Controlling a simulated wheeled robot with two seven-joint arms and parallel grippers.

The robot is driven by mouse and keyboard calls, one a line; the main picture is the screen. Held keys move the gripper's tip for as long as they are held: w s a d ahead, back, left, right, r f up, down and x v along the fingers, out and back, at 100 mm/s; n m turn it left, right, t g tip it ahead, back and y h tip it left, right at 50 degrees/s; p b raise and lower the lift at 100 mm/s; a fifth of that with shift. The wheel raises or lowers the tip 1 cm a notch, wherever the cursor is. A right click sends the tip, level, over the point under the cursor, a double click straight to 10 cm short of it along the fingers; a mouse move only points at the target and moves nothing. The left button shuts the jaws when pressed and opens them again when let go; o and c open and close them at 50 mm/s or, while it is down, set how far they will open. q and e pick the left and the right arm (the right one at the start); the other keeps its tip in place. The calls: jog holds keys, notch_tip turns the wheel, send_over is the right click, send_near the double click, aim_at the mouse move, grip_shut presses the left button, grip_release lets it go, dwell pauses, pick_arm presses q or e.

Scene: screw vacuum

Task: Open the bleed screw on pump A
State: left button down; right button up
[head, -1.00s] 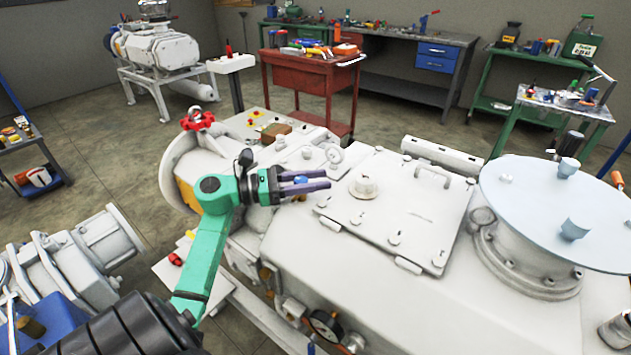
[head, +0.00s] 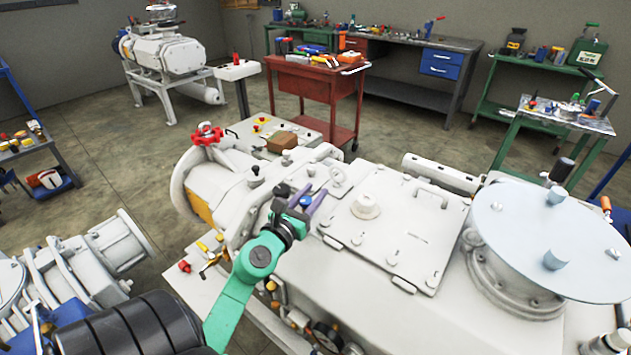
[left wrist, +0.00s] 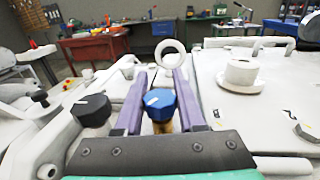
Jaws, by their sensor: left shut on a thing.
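The large white pump (head: 300,260) fills the middle and right of the head view; I cannot read an A on it. A blue knob with a white mark (head: 306,201), which looks like the bleed screw, stands on its top. In the left wrist view the blue knob (left wrist: 160,104) sits upright on a brass-coloured stem. My left gripper (head: 312,193) has its purple fingers on either side of the knob and is shut on it. Its fingers (left wrist: 166,82) point past the knob toward the lifting ring (left wrist: 168,54). My right gripper is not in view.
A black knob (left wrist: 92,108) stands left of the fingers. A bolted hatch cover (head: 405,235) with a round cap (head: 366,205) lies to the right. A red handwheel (head: 206,135) is farther left. Other pumps stand at the back (head: 165,55) and left (head: 90,255).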

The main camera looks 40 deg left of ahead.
pick_arm(q)
jog(key=y+p, duration=0.1)
jog(key=n+y+p, duration=0.1)
jog(key=n+g+y+p, duration=0.1)
jog(key=shift+a+r+y, duration=0.25)
jog(key=shift+y, duration=0.05)
jog(key=shift+s+a+f+n+g+y+p, duration=0.15)
jog(key=shift+n+g+y+p, duration=0.25)
jog(key=shift+n+y, duration=0.2)
jog(key=shift+a+f+n+g+y+p, duration=0.1)
jog(key=shift+n+g+y+p, duration=0.25)
jog(key=shift+n+y, duration=0.2)
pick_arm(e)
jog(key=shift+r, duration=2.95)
pick_arm(q)
jog(key=c, duration=0.5)
grip_release()
jog(key=b+v, duration=0.4)
jog(key=v, duration=1)
jog(key=shift+s+d, duration=0.15)
jog(key=shift+s, duration=0.1)
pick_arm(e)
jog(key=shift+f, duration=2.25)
pick_arm(q)
jog(key=shift+f, duration=0.15)
